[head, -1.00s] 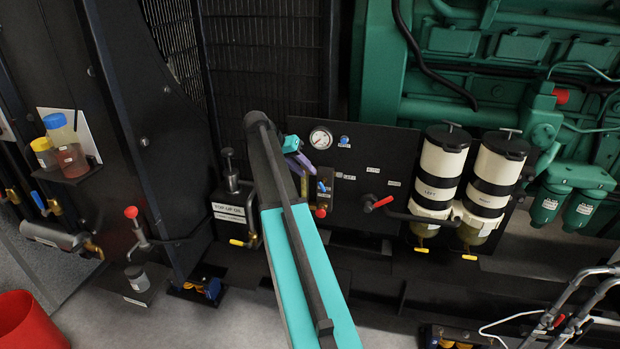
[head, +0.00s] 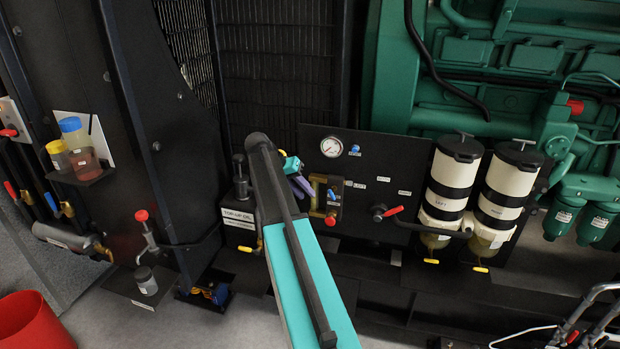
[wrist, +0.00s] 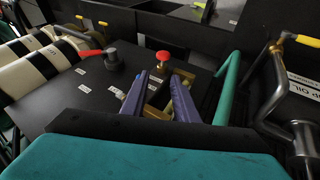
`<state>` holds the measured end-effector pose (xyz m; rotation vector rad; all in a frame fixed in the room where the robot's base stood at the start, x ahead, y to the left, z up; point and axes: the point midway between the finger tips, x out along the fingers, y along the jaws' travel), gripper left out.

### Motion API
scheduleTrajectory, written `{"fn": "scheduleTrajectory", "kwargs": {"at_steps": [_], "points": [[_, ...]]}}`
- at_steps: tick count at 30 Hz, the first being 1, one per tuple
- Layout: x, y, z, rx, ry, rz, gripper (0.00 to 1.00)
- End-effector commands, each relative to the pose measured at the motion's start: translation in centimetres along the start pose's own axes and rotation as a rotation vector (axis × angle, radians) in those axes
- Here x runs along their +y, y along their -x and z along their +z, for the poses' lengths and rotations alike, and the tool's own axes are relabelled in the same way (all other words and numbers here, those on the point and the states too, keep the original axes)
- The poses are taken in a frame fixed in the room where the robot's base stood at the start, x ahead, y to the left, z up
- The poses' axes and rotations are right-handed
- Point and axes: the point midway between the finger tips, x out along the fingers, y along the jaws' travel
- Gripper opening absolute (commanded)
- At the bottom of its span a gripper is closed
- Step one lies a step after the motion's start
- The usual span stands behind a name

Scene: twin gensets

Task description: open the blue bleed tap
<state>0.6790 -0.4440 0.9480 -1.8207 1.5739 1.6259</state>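A brass fitting (head: 320,205) on the black panel (head: 400,165) carries a small blue part (head: 331,194), which looks like a tap lever, with a red knob (head: 330,220) below. My gripper (head: 304,187), with purple fingers, is just left of this fitting in the head view. In the wrist view, my gripper (wrist: 161,76) has its fingers apart, with brass (wrist: 153,86) seen between them and the red knob (wrist: 163,57) beyond the tips. I cannot tell whether they touch it.
A gauge (head: 333,147) and blue knob (head: 354,150) sit above on the panel. A red-handled valve (head: 388,213) and two striped filters (head: 452,180) stand to the right. A top-up oil box (head: 238,217) is to the left. A teal bar (wrist: 228,88) runs beside my gripper.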

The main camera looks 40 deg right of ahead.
Motion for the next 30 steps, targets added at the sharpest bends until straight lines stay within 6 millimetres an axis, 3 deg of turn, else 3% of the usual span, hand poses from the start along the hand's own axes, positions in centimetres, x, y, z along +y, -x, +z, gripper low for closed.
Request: {"fn": "scheduleTrajectory", "kwargs": {"at_steps": [6,15,22,30], "points": [[-5.4,-4.0,7.6,-0.051,0.154,-0.045,0.27],[-11.3,-8.9,18.7,-0.125,0.362,-0.112,0.27],[-14.2,-12.1,27.6,-0.185,0.511,-0.160,0.27],[-15.8,-15.3,38.3,-0.259,0.674,-0.215,0.27]]}}
